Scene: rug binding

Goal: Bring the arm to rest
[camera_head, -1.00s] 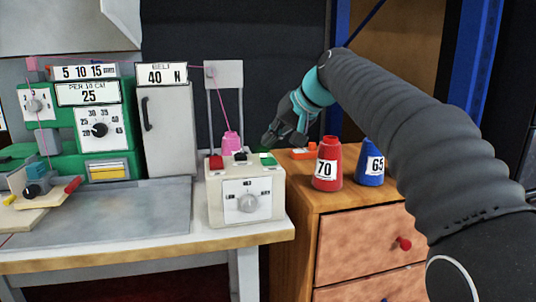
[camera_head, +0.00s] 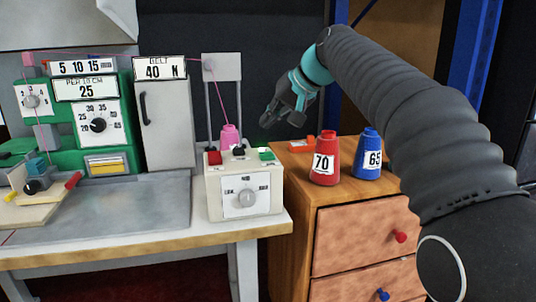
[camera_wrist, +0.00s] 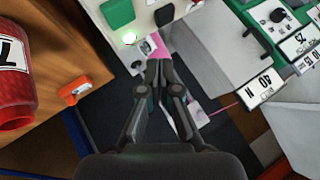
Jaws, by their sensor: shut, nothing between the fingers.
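My gripper (camera_head: 267,122) is in the air above and behind the right end of the white control box (camera_head: 240,190), apart from it. Its fingers are closed together and empty, as the wrist view also shows (camera_wrist: 159,64). My arm reaches in from the right, above the wooden cabinet. The control box has a dial on its front and red, black and green buttons on top. In the wrist view the green button (camera_wrist: 117,13) and a lit white-green lamp (camera_wrist: 129,38) show at the top.
A red cone labelled 70 (camera_head: 324,160) and a blue cone labelled 65 (camera_head: 368,155) stand on the cabinet (camera_head: 300,190), near an orange item (camera_head: 300,141). A pink cone (camera_head: 230,136) stands behind the box. The green machine (camera_head: 70,130) and grey cabinet (camera_head: 167,125) are at left.

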